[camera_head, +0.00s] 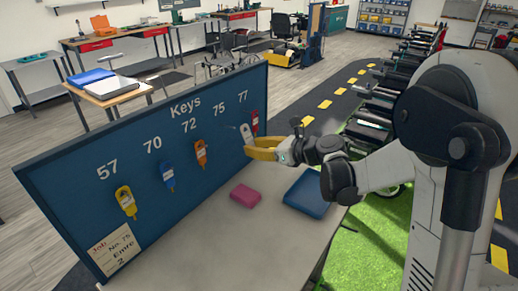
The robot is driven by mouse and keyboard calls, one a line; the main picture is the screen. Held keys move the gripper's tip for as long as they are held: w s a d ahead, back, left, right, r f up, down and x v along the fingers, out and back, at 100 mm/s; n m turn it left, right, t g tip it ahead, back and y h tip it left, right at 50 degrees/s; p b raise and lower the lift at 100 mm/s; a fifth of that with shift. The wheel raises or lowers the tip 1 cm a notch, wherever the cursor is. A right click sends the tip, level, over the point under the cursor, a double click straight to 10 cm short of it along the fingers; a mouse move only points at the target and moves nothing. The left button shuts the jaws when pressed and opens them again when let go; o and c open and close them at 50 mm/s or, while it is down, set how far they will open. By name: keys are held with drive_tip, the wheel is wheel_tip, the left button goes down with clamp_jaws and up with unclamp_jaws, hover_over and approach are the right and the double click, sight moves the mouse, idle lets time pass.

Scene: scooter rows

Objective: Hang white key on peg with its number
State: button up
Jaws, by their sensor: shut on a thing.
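The blue key board (125,156) is headed "Keys" and numbered 57, 70, 72, 75 and 77. My gripper (254,152), with yellow fingers, is shut on the white key (246,133) in front of the board, below and right of number 75 (219,109). I cannot tell whether the key touches the board or a peg. A yellow key (126,202) hangs under 57, a blue key (167,176) under 70, an orange key (201,153) under 72 and a red key (255,123) under 77. The number on the white key is too small to read.
A job note (114,250) on the board's lower left reads "No. 75, Emre". On the grey tabletop (225,239) lie a pink block (245,195) and a dark blue tray (308,193). The red key hangs close beside my gripper. The table's near part is clear.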

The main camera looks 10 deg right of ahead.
drive_tip(key=b+x, duration=0.1)
drive_tip(key=x, duration=0.6)
drive_tip(key=shift+r, duration=0.25)
idle(0.4)
drive_tip(key=shift+a, duration=0.1)
idle(0.4)
drive_tip(key=o, duration=0.9)
